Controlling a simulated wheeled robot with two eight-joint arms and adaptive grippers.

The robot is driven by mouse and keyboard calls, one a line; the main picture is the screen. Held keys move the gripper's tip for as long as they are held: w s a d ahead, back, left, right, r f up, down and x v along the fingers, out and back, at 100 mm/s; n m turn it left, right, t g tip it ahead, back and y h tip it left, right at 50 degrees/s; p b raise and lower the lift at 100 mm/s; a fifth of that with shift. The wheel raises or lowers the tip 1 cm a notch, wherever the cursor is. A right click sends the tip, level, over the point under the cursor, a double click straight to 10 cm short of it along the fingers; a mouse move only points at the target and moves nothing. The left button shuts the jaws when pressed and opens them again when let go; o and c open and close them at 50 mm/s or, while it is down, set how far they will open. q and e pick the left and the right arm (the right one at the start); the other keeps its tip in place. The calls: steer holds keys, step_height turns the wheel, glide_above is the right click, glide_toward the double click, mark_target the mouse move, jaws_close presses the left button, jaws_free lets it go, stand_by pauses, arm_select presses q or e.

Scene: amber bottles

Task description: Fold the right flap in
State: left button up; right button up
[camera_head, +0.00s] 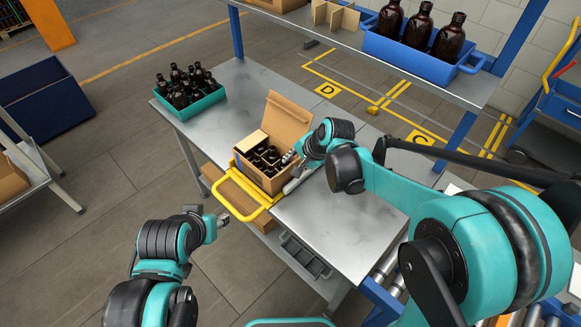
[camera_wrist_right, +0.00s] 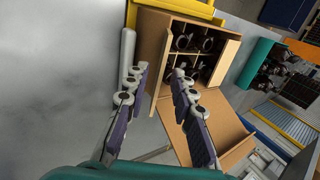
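An open cardboard box (camera_head: 256,176) stands on the metal table with small amber bottles in its dividers. Its back flap (camera_head: 288,118) stands up and leans outward; a paler left flap (camera_head: 250,141) shows at the far-left edge. My right gripper (camera_head: 291,160) is at the box's right side. In the right wrist view its fingers (camera_wrist_right: 158,85) are apart, with the box's brown right side (camera_wrist_right: 152,62) beyond and between them.
A yellow frame (camera_head: 246,209) borders the box's front and left. A teal crate (camera_head: 195,107) of bottles stands at the table's back left. A shelf above the table holds a blue bin (camera_head: 412,56) with large bottles. Bare table (camera_head: 330,225) lies to the right.

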steer(key=shift+x, duration=1.05)
jaws_close()
steer(key=shift+r, duration=0.1)
steer(key=shift+w+a+r+g+h+p, duration=0.1)
steer(key=shift+w+a+g+h+p, duration=0.1)
steer(key=shift+g+h+p, duration=0.25)
steer(key=shift+w+a+r+g+h+p, duration=0.2)
steer(key=shift+g+h+p, duration=0.1)
steer(key=shift+g+h, duration=0.15)
steer(key=shift+w+a+g+h+p, duration=0.2)
steer(key=shift+w+g+h+p, duration=0.15)
steer(key=shift+g+h, duration=0.35)
steer(key=shift+w+a+g+h+p, duration=0.15)
steer(key=shift+a+g+h+p, duration=0.15)
steer(key=shift+g+h, duration=0.5)
